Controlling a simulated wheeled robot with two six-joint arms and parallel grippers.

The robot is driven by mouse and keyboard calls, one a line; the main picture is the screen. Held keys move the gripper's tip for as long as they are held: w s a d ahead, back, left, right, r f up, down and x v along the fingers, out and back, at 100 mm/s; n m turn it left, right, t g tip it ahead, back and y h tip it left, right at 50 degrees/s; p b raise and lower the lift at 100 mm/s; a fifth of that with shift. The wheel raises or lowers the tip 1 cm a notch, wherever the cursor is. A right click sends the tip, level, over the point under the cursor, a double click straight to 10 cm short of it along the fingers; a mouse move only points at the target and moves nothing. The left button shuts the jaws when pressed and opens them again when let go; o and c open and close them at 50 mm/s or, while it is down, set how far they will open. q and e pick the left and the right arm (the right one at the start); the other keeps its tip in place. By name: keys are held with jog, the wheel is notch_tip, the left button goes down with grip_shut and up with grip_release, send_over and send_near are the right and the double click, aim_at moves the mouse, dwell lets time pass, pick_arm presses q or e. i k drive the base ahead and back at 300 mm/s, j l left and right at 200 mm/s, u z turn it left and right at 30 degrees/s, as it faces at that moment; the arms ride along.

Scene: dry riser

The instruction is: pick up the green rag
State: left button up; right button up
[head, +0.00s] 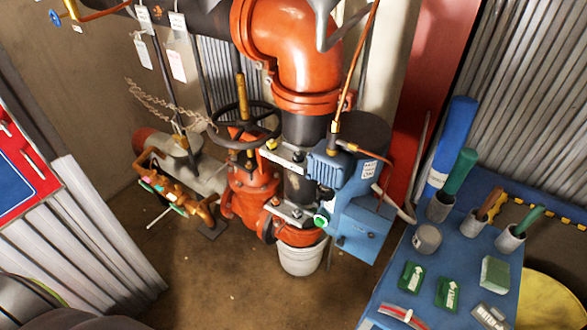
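A green folded block (495,275), which looks like the green rag, lies on the right part of the blue work table (393,268). It has a pale green top and darker sides, and nothing is touching it from above. Two flat dark green pieces with white arrow marks, a left one (411,275) and a right one (447,293), lie to its left. Neither of my grippers shows in the head view.
Cups with tools, including one cup (510,238), stand behind the green block. A grey can (427,238) is at the table's left edge. A red-and-white tool (402,316) lies at the front. Red piping with a blue pump (350,210) stands left of the table; a white bucket (301,257) sits below.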

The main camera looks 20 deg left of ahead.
aim_at(495, 277)
jog(key=z, duration=1.1)
